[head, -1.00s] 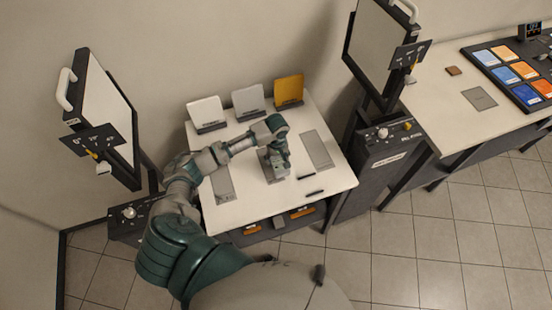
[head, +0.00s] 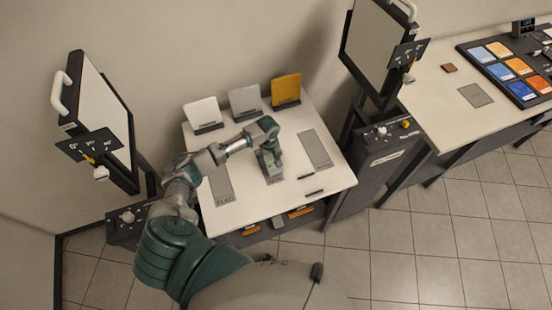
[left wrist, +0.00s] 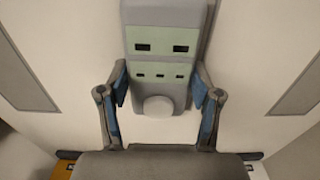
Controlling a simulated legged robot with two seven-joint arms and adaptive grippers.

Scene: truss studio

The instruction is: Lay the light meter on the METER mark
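The light meter (left wrist: 160,72), a grey body with pale green panels, small dark windows and a white round dome, shows in the left wrist view between the fingers of my left gripper (left wrist: 160,95). The fingers stand apart, one on each side, with a narrow gap to the meter. In the head view my left gripper (head: 269,163) is low over the middle of the white table and hides most of what is under it. Grey rectangles lie left (head: 222,187) and right (head: 316,149) of it. I cannot read which is the METER mark. My right gripper is not in view.
White, grey and yellow cards (head: 286,91) stand along the back of the white table (head: 262,206). Two small dark sticks (head: 314,192) lie near its right front. Light panels on stands flank it (head: 104,115) (head: 376,45). A second table (head: 440,100) is at the right.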

